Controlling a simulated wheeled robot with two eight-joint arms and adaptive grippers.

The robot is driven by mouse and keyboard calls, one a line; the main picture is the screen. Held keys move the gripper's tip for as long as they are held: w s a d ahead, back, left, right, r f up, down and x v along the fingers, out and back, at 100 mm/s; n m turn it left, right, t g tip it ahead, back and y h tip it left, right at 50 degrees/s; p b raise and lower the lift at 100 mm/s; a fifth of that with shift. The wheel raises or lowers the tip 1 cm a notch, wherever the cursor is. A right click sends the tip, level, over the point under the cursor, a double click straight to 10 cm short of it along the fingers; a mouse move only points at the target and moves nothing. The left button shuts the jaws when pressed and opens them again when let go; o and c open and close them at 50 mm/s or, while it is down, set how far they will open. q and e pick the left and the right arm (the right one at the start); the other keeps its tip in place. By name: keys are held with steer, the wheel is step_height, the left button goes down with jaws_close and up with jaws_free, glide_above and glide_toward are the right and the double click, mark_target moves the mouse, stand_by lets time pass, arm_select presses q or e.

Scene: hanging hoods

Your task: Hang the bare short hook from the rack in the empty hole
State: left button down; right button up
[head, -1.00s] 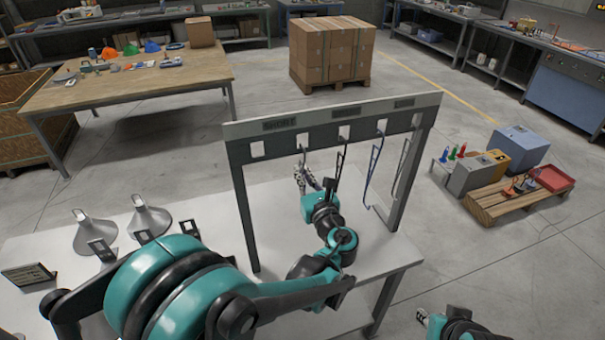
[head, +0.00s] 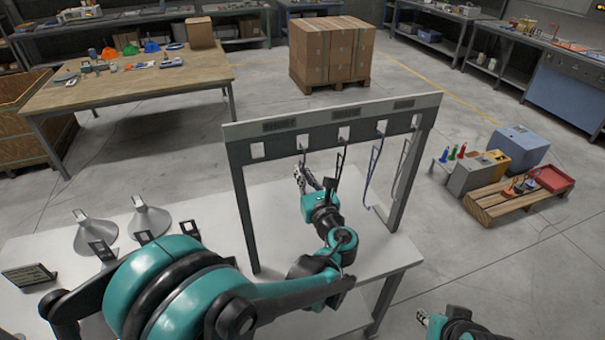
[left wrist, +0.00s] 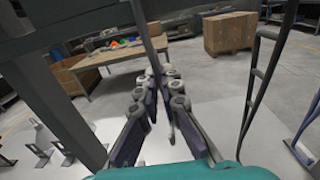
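The rack (head: 325,132) spans the table, with a row of square holes in its top bar. The short hook (head: 303,152) hangs bare from the second hole, under the left label side. In the left wrist view, the hook's thin rod (left wrist: 157,45) runs down between the fingers of my left gripper (left wrist: 158,82). The gap at the tips is narrow, but contact is unclear. My right gripper (head: 424,318) shows only partly at the bottom right.
Longer hooks (head: 374,160) hang from holes to the right, close beside my left arm. Two grey hoods (head: 96,233) stand on the white table (head: 205,207) at left, near a small sign (head: 28,274). The rack's left post (head: 245,215) stands beside the gripper.

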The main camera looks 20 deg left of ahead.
arm_select(q)
steer(key=shift+r+p, duration=0.8)
steer(key=shift+r, duration=0.4)
steer(key=shift+s+d, duration=0.1)
steer(key=shift+s, duration=0.05)
steer(key=shift+v, duration=1.65)
steer(key=shift+s+d, duration=0.1)
steer(key=v, duration=0.9)
steer(key=shift+s+d+r, duration=0.15)
steer(key=shift+s+d, duration=0.05)
steer(key=shift+s, duration=0.15)
